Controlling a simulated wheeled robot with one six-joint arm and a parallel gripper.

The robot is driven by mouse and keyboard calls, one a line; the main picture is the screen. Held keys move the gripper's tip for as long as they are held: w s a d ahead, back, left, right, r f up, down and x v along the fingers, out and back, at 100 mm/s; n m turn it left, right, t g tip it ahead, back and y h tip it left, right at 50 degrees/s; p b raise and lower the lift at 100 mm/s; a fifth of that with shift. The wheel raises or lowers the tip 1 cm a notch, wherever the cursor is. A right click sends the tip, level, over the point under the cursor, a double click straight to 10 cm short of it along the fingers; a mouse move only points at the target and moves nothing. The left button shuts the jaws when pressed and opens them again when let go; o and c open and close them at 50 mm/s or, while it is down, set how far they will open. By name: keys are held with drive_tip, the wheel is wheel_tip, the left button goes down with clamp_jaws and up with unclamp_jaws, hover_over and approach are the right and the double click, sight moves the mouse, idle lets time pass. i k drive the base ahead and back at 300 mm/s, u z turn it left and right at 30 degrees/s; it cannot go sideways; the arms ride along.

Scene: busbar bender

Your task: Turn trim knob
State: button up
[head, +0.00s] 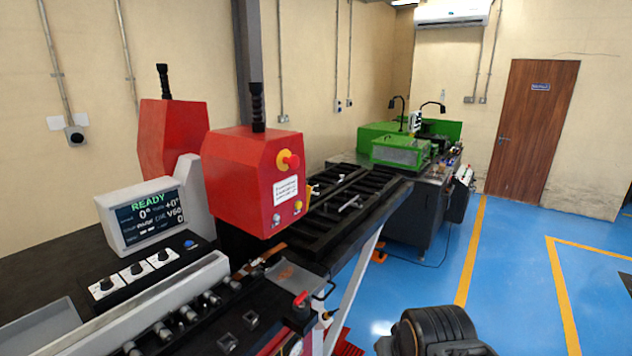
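Three knobs with white dials sit in a row on a black panel at the lower left: a left knob (106,285), a middle knob (136,269) and a right knob (163,256). Their labels are too small to read, so I cannot tell which is the trim knob. A blue button (190,244) is at the panel's right end. The display (147,217) behind them reads READY, 0°, +0° and V60, with a 0 at lower right. My gripper is not in view; a black part of my arm shows at the bottom, right of centre.
A red machine head (245,180) with a red and yellow emergency stop (288,160) rises right of the display. A grey rail (150,305) runs in front of the knob panel. A green machine (400,150) stands behind. Blue floor (515,270) is open at right.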

sight(163, 255)
drive_tip(key=u, duration=0.15)
drive_tip(key=i, duration=0.9)
drive_tip(key=u, duration=0.5)
drive_tip(key=k, duration=1.25)
drive_tip(key=u, duration=0.75)
drive_tip(key=i, duration=0.85)
drive_tip(key=u, duration=0.4)
